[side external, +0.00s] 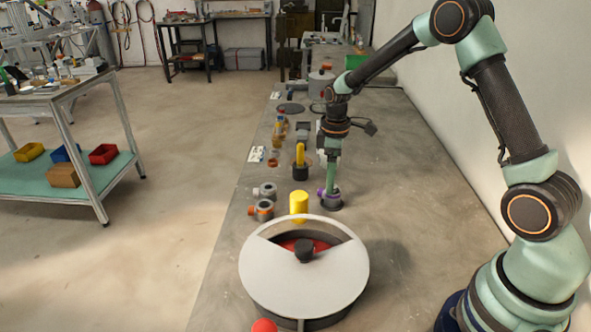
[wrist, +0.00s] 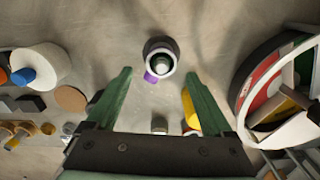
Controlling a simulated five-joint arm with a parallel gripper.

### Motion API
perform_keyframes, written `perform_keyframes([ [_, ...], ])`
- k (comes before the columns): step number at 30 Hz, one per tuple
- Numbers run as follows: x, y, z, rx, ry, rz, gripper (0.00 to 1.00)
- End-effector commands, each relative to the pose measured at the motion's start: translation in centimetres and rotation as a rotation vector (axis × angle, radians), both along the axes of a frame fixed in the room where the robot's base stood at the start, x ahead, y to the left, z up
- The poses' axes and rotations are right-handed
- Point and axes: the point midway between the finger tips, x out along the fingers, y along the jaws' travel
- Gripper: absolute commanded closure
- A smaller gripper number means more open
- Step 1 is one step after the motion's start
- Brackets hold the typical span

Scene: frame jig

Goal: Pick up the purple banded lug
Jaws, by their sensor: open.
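The purple banded lug (side external: 333,204) stands on the bench in the side external view, a dark round piece with a purple part at its left. In the wrist view the lug (wrist: 160,48) shows as a round piece with a pale ring, a dark inside and a purple patch at its lower left. My gripper (side external: 332,184) points down, right over the lug. In the wrist view my gripper (wrist: 157,82) has its two green fingers spread, with the lug beyond and between their tips. Nothing is held. Whether a finger touches the lug cannot be told.
A yellow cylinder (side external: 299,204) stands close left of the lug. A large round white-rimmed drum (side external: 266,277) with a red inside stands in front. Grey-and-orange fittings (side external: 262,210) lie at the left edge. A black holder with a yellow post (side external: 300,170) stands behind. Bench to the right is clear.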

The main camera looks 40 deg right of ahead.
Motion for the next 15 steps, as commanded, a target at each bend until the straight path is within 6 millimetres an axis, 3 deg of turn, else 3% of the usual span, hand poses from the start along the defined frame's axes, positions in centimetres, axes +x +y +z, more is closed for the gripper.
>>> perform_keyframes([
  [9, -0.4, 0.0, -4.1, 0.001, 0.004, -0.001, 0.14],
  [15, -0.3, -0.1, -5.2, 0.000, 0.000, -0.001, 0.14],
])
